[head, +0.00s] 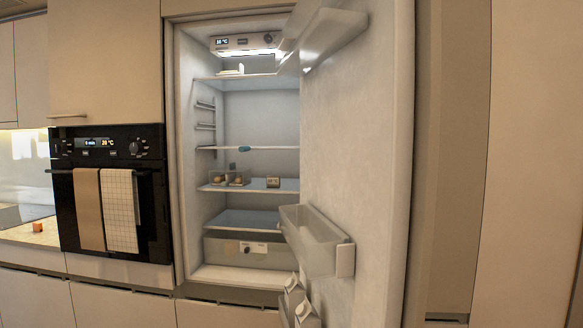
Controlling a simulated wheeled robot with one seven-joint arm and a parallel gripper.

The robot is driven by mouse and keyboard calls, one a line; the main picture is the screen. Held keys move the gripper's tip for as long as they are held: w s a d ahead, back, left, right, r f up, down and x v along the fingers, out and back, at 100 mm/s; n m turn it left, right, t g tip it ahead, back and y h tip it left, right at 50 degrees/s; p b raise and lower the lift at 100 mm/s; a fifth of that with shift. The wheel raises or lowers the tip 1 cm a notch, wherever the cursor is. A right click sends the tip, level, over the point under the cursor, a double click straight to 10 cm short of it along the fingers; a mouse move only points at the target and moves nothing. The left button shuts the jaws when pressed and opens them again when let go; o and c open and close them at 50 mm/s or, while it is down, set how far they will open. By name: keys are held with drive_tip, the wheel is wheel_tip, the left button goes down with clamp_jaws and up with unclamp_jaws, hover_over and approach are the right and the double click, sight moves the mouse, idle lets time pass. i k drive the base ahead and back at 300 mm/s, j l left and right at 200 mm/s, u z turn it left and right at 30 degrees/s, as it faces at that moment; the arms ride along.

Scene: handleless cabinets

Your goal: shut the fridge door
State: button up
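The fridge (248,130) stands open in the middle of the head view. Its door (362,165) is hinged on the right and swung well out toward me, so I see its inner face. Clear door shelves (318,238) are fixed to that face at the top and lower down. Cartons (299,306) stand in the lowest door shelf, cut by the bottom edge. Inside the fridge are several shelves with a few small items and a drawer (244,250) at the bottom. My gripper is not in view. The door's outer face is hidden.
A black oven (152,215) with two towels (119,210) on its handle is left of the fridge. A counter (40,232) with a small red item is at far left. Tall plain panels (530,150) stand right of the door. Low cabinets run below.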

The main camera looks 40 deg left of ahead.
sight(369, 74)
drive_tip(key=i+l+u, duration=0.1)
drive_tip(key=u, duration=0.3)
drive_tip(key=i+l+u, duration=0.1)
drive_tip(key=u, duration=0.3)
drive_tip(key=i+l+u, duration=0.25)
drive_tip(key=u, duration=0.15)
drive_tip(key=i+l+u, duration=0.1)
drive_tip(key=u, duration=0.3)
drive_tip(key=l+u, duration=0.65)
drive_tip(key=l, duration=0.15)
drive_tip(key=k+l+u, duration=0.25)
drive_tip(key=l, duration=0.15)
drive_tip(key=k+j+u, duration=0.1)
drive_tip(key=j, duration=0.2)
drive_tip(key=k+j, duration=0.2)
drive_tip(key=k+j+u, duration=0.15)
drive_tip(key=j, duration=0.25)
